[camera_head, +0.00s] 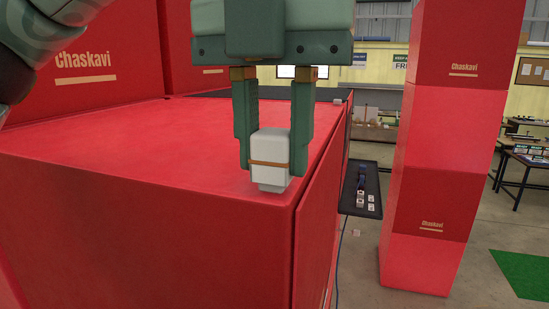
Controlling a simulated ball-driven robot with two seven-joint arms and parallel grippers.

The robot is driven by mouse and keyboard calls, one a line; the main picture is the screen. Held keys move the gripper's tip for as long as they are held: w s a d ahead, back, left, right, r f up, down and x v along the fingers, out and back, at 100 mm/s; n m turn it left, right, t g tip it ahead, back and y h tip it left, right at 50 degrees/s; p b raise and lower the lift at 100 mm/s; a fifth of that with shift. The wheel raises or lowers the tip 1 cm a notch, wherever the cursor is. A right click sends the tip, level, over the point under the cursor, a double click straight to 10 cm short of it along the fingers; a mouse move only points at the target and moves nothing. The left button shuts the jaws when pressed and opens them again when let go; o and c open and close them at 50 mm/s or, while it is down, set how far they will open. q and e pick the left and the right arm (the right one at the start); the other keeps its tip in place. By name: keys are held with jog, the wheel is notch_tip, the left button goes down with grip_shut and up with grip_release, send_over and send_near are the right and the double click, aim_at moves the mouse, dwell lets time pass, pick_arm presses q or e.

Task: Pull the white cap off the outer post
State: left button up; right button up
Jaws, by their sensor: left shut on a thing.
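My left gripper (271,165) points down from the top, with one green finger on each side of the white cap (270,146). It is shut on the cap. The cap is a small upright white block with a thin brown band and a narrower lower end. It shows in front of the top near corner of a large red box (150,140). I cannot tell whether the cap's lower end touches the box or is just above it. No separate post can be made out under the cap. My right gripper is not in view.
A tall red column (445,140) marked Chaskavi stands at the right. Between it and the box, a dark tray (361,188) holds small items. More red boxes (105,60) rise at the back left. A green mat (522,272) lies on the floor at the right.

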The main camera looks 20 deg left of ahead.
aim_at(274, 130)
pick_arm(q)
jog(key=shift+r, duration=0.25)
notch_tip(274, 130, up, 2)
jog(key=shift+w+r+p, duration=0.1)
jog(key=shift+p, duration=0.35)
jog(key=shift+r, duration=3.2)
jog(key=shift+f, duration=0.1)
